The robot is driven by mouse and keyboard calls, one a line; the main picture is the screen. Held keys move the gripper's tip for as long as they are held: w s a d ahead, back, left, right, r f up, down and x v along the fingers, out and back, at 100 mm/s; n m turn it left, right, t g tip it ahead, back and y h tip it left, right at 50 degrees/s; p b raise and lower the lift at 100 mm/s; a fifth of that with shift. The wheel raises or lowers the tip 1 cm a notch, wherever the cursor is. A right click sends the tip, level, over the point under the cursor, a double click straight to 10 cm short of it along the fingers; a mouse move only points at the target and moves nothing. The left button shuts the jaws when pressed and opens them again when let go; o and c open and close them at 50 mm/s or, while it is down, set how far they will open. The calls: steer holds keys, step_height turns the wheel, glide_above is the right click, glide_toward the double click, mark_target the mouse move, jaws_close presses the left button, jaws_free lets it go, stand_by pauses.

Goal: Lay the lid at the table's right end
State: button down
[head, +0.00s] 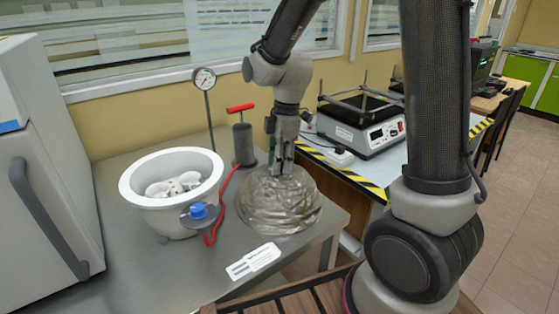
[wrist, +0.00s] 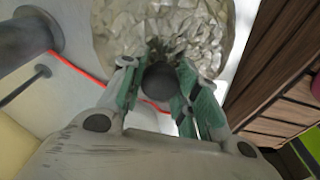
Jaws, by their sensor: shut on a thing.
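The lid (head: 280,205) is a crumpled, silver-grey dome at the right end of the grey table (head: 130,270). It also shows in the wrist view (wrist: 185,30). My gripper (head: 281,170) is above the lid, with its green-padded fingers (wrist: 160,85) closed around the dark round knob (wrist: 160,82) on top. The lid looks upright, with its rim at or just above the tabletop; I cannot tell whether it touches. The lid hides the tabletop beneath it.
A white bowl (head: 135,190) holding white pieces stands open to the left. A blue-knobbed valve (head: 199,212), red hose (head: 225,190), hand pump (head: 243,140) and gauge (head: 204,79) are close by. A white label card (head: 253,261) lies in front.

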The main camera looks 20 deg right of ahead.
steer(key=c, duration=1.1)
jaws_free()
steer(key=shift+o, duration=0.2)
step_height(320, 180, up, 12)
steer(key=d, duration=0.2)
steer(key=s+d+r+m+t, duration=0.1)
steer(key=s+d+m+t, duration=0.1)
steer(key=s+d+m, duration=0.4)
steer(key=s+d+r+m+t+h, duration=0.1)
steer(key=s+d+r+m+t, duration=0.1)
steer(key=s+d+m, duration=0.5)
steer(key=s+m, duration=0.4)
steer(key=s, duration=0.2)
steer(key=shift+r+m, duration=0.2)
steer(key=shift+m, duration=0.2)
steer(key=shift+s, duration=0.1)
